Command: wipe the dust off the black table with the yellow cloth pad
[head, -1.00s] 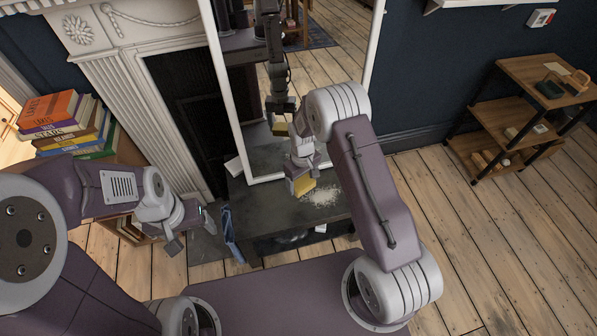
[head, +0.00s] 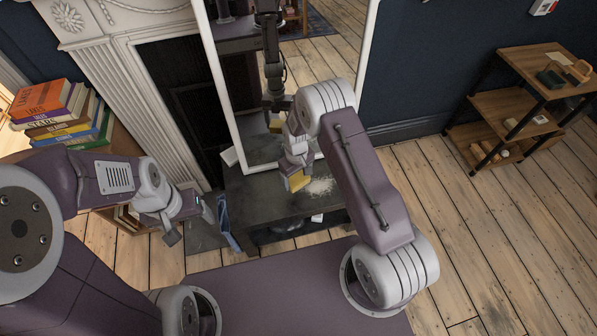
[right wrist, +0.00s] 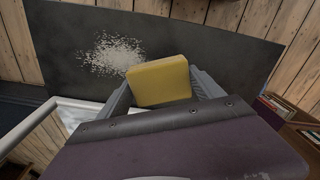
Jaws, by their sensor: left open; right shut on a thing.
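The black table (head: 262,207) stands against the mirror, in the middle of the head view. A patch of pale dust (head: 320,187) lies on its top; it also shows in the right wrist view (right wrist: 112,55). My right gripper (head: 297,176) is shut on the yellow cloth pad (head: 299,182). In the right wrist view the pad (right wrist: 160,82) sits between the fingers, beside the dust patch. I cannot tell whether the pad touches the tabletop. My left gripper (head: 190,222) is open and empty, left of the table.
A tall white-framed mirror (head: 310,60) stands behind the table. A stack of books (head: 65,115) sits at the left, by the white fireplace (head: 120,60). A wooden shelf unit (head: 525,100) stands at the right, with bare floor (head: 480,230) in front.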

